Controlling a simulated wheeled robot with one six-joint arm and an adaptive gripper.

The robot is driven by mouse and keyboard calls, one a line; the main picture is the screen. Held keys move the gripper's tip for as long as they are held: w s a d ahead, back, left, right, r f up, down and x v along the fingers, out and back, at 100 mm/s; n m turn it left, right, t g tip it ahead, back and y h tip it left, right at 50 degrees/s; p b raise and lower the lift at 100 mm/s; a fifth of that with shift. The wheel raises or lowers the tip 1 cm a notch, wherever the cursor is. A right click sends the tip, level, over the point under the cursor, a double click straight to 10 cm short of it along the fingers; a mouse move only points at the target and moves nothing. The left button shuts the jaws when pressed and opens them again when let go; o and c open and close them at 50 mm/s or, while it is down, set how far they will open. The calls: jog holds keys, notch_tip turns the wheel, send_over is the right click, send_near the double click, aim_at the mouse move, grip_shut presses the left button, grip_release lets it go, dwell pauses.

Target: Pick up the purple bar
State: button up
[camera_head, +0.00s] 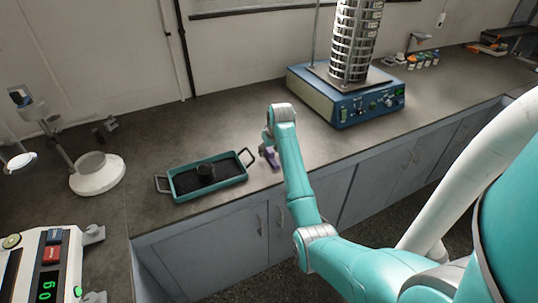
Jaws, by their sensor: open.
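A small purple piece (272,158), which looks like the purple bar, shows at the end of my arm near the counter's front edge, right of the teal tray. My gripper (267,150) is just above and beside it, pointing down, with its jaws open. The wrist and forearm cover part of this spot. I cannot tell whether the jaws are around the bar or touching it.
A blue sieve shaker (341,108) stands behind right. A white round-based stand (98,181) and a balance (32,262) are at left. Counter behind my gripper is clear.

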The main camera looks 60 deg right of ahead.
grip_shut()
jog(key=shift+r, duration=0.1)
